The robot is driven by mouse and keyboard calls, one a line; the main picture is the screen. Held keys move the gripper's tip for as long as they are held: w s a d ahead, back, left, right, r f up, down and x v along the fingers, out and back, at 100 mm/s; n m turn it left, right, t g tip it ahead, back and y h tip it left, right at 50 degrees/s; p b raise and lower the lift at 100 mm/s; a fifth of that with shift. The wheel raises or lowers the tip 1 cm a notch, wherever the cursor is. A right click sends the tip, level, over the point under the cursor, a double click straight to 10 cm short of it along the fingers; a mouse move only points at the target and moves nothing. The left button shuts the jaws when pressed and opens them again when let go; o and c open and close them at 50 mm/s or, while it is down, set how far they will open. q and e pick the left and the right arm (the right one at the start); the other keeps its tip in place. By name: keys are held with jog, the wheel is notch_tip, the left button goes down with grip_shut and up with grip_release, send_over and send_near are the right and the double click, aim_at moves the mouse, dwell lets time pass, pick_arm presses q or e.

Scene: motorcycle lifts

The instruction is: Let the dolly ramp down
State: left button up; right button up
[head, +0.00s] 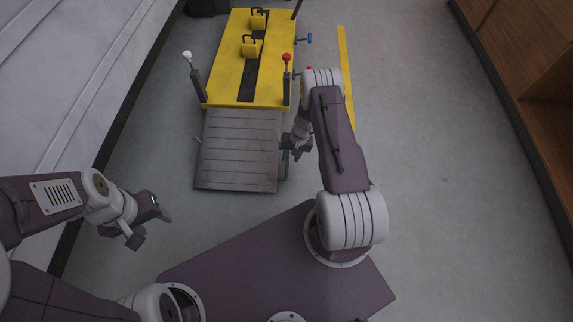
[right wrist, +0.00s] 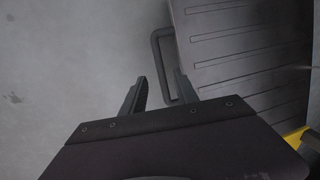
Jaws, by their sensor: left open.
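The grey ribbed ramp (head: 237,150) extends from the near end of the yellow lift (head: 225,75). I cannot tell whether its near edge touches the floor. A dark bar handle (right wrist: 156,58) stands out from the ramp's side in the right wrist view, where the ramp (right wrist: 240,50) fills the upper right. My right gripper (head: 292,149) is beside the ramp's right edge. In the right wrist view its fingers (right wrist: 158,92) are apart, with the handle's bar showing between them. I cannot tell whether they touch it. My left gripper (head: 145,222) is open and empty, left of the ramp.
A pale wall (head: 75,80) is at the left and wooden shelving (head: 535,60) at the right. The floor right of the stripe is clear.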

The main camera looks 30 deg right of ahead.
aim_at(287, 165)
jog(key=f+b, duration=0.1)
jog(key=f, duration=0.1)
jog(key=f+b, duration=0.1)
jog(key=f, duration=0.1)
jog(key=a+f+b, duration=0.1)
jog(key=f+b, duration=0.1)
jog(key=shift+w+f, duration=0.3)
jog(key=shift+r, duration=0.15)
grip_shut()
dwell(0.7)
